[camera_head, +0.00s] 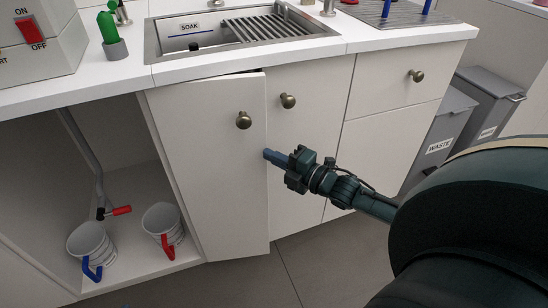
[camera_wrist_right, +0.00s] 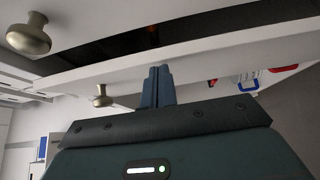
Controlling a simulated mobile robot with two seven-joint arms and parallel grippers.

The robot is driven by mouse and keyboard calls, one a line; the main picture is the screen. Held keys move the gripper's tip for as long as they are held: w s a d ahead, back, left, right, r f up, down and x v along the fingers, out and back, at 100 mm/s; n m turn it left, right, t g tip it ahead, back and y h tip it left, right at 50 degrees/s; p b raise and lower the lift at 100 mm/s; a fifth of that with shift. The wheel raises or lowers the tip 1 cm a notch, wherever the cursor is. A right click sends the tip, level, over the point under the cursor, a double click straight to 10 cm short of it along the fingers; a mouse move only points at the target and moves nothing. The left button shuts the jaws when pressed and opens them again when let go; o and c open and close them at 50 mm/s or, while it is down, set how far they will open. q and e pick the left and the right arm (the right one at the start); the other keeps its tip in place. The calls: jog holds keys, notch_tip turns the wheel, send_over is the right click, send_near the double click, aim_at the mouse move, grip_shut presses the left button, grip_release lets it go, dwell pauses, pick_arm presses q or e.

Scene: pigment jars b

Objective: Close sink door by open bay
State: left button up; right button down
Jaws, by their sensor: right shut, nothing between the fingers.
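The white sink door by the open bay (camera_head: 205,160) stands ajar, with its free right edge out from the cabinet front and a dark gap along its top. Its round brass knob (camera_head: 243,120) is near the upper right corner. My right gripper (camera_head: 268,154) is shut and empty, with its fingertips at the door's free edge, below the knob. In the right wrist view the shut fingers (camera_wrist_right: 160,72) reach up to the white door panel (camera_wrist_right: 205,58); whether they touch it is hard to tell. My left gripper is out of view.
The neighbouring door with its knob (camera_head: 288,101) is closed. The open bay holds a blue-handled mug (camera_head: 90,243), a red-handled mug (camera_head: 161,222) and a grey pipe (camera_head: 83,150). The sink (camera_head: 180,42) is above. Grey waste bins (camera_head: 440,125) stand at the right.

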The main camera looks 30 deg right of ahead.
pick_arm(q)
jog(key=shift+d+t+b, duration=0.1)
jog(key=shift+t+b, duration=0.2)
jog(key=shift+b, duration=0.05)
pick_arm(e)
jog(key=w, duration=0.1)
jog(key=w+d, duration=0.1)
jog(key=shift+w+d, duration=0.25)
jog(key=shift+w, duration=0.1)
jog(key=shift+s, duration=0.15)
